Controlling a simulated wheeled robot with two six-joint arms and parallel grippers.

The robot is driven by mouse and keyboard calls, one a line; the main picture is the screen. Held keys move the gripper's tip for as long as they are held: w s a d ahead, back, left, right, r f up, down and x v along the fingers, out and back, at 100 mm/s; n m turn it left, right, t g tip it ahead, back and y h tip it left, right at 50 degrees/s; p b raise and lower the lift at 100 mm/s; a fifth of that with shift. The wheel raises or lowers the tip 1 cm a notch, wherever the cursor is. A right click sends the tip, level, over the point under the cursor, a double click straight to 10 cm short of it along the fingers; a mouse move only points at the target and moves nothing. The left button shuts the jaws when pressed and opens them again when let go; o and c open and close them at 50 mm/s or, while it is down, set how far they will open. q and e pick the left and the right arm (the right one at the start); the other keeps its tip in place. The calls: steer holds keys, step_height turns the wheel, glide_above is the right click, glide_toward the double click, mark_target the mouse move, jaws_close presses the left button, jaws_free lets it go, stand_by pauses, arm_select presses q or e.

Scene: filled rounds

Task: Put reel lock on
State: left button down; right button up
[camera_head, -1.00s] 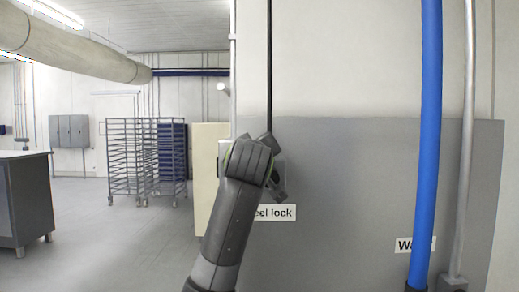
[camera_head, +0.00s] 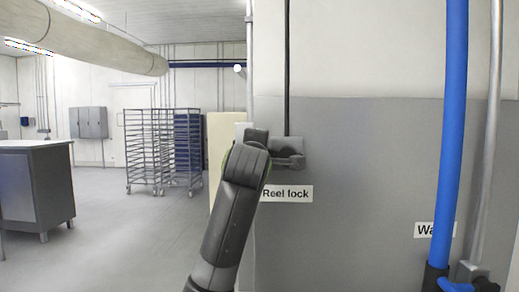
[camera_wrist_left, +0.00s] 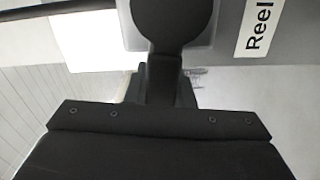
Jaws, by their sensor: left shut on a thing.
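The reel lock is a grey wall box (camera_head: 318,150) with a dark cable or pipe rising from it, above the label "Reel lock" (camera_head: 287,194). My left gripper (camera_head: 288,160) is in front of the box and hides part of it. In the left wrist view a black handle with a round hub (camera_wrist_left: 172,18) runs down between the fingers of the left gripper (camera_wrist_left: 160,95). The gripper is shut on this handle. A pale plate shows behind the hub, with part of the label (camera_wrist_left: 262,25) beside it. My right gripper is not in view.
A blue pipe (camera_head: 451,130) and a grey pipe (camera_head: 490,140) run down the wall at the right, near a partly hidden label (camera_head: 434,230). Wire racks (camera_head: 148,150) and a grey cabinet (camera_head: 38,190) stand at the left, with open floor between.

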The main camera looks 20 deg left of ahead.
arm_select(q)
steer(key=shift+f+n, duration=0.55)
steer(key=shift+n, duration=0.25)
steer(key=shift+f, duration=0.1)
steer(key=c, duration=1.2)
jaws_free()
steer(key=shift+a, duration=0.1)
steer(key=shift+c, duration=0.2)
steer(key=s+d+b, duration=0.1)
steer(key=s+b, duration=0.2)
steer(key=s, duration=0.5)
steer(key=s+d+b, duration=0.2)
steer(key=s+b, duration=0.1)
steer(key=s, duration=0.6)
steer(key=shift+d, duration=0.25)
